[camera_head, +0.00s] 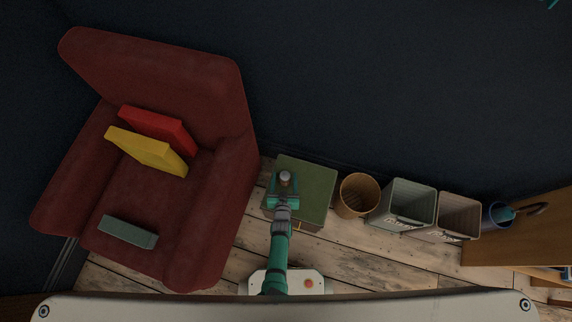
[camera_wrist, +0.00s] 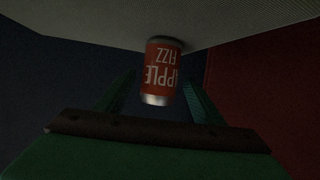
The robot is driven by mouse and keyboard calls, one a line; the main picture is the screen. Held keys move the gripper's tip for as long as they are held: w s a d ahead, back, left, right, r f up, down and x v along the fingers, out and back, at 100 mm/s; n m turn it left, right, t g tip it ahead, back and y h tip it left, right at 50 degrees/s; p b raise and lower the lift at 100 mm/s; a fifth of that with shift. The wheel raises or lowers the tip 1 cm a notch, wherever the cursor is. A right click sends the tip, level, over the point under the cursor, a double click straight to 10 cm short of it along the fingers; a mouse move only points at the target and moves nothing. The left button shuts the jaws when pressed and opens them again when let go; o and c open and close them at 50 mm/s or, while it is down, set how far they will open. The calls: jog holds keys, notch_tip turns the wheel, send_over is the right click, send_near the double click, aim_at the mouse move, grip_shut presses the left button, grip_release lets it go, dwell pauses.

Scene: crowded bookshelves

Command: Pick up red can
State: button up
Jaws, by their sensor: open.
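The red can (camera_wrist: 162,72), with white APPLE FIZZ lettering upside down in the wrist view, stands against a pale surface at the top of that picture. My gripper (camera_head: 285,182) is over the green cabinet (camera_head: 313,180) in the head view. Its two green fingers are spread, one on each side of the can in the wrist view, with a visible gap on both sides. The fingers do not grip it. In the head view a small round grey top shows between the fingers; I cannot tell for sure that it is the can.
A red armchair (camera_head: 213,235) with red and yellow cushions stands close on the left. A dark wall is behind. Wooden floor (camera_head: 350,265) is open in front.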

jog(key=shift+w+d+f, duration=0.2)
jog(key=shift+w+d, duration=0.05)
jog(key=shift+w, duration=0.2)
jog(key=shift+a, duration=0.15)
jog(key=shift+c, duration=0.2)
jog(key=c, duration=1.1)
jog(key=shift+o, duration=0.2)
jog(key=shift+r, duration=0.1)
